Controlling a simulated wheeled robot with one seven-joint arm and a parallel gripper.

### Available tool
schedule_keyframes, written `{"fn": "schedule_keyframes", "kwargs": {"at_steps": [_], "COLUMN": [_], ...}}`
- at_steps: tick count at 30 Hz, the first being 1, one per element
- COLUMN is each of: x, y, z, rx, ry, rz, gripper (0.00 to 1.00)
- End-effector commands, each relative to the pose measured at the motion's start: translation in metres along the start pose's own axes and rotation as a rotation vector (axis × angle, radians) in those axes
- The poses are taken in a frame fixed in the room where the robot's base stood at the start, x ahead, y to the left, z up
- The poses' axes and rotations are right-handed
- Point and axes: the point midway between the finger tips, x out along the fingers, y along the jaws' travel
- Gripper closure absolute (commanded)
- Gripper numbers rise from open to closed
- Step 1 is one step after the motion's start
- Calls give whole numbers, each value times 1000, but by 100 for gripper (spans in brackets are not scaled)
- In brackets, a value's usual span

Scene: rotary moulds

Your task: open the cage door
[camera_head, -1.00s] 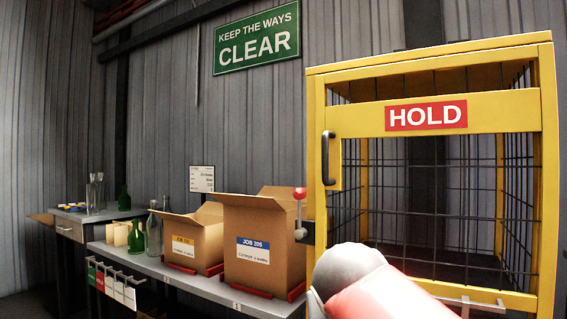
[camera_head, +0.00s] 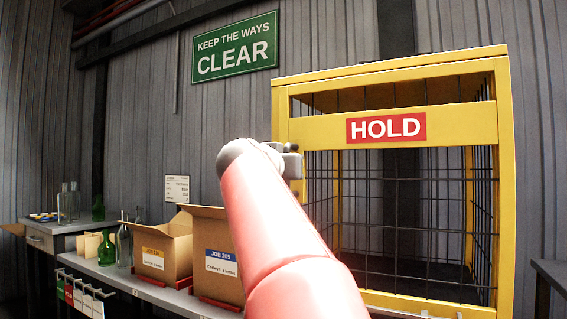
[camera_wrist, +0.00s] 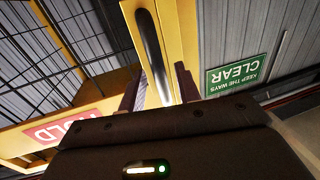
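The yellow cage (camera_head: 482,200) with black wire mesh stands at the right in the head view. Its front door carries a red HOLD sign (camera_head: 386,128) and looks shut. The black door handle (camera_wrist: 152,50) shows in the wrist view on the yellow door frame; my arm hides it in the head view. My gripper (camera_head: 291,160) is at the door's left edge, partly hidden by my wrist. In the wrist view my gripper (camera_wrist: 158,88) has its fingers apart, with the handle running between them in the picture. I cannot tell whether they touch it.
A grey bench (camera_head: 160,290) left of the cage bears two cardboard boxes, one a JOB 205 box (camera_head: 218,256), and glass bottles (camera_head: 106,248). A dark table (camera_head: 552,275) edge shows at the far right. A green sign (camera_head: 235,48) hangs on the wall.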

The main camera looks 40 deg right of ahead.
Motion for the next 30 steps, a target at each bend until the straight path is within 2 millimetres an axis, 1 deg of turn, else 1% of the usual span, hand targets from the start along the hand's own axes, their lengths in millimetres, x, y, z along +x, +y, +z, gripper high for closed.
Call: {"fn": "schedule_keyframes", "kwargs": {"at_steps": [1, 4, 13, 14, 18, 21, 30], "x": [6, 13, 16, 16, 16, 16, 15], "y": [0, 0, 0, 0, 0, 0, 0], "z": [-2, -1, 0, 0, 0, 0, 1], "rx": [-1, -1, 0, 0, 0, 0, 0], "ry": [-1, -1, 0, 0, 0, -1, -1], "rz": [1, 1, -1, -1, -1, -1, -3], "gripper": [67, 67, 67, 70, 88, 100, 100]}}
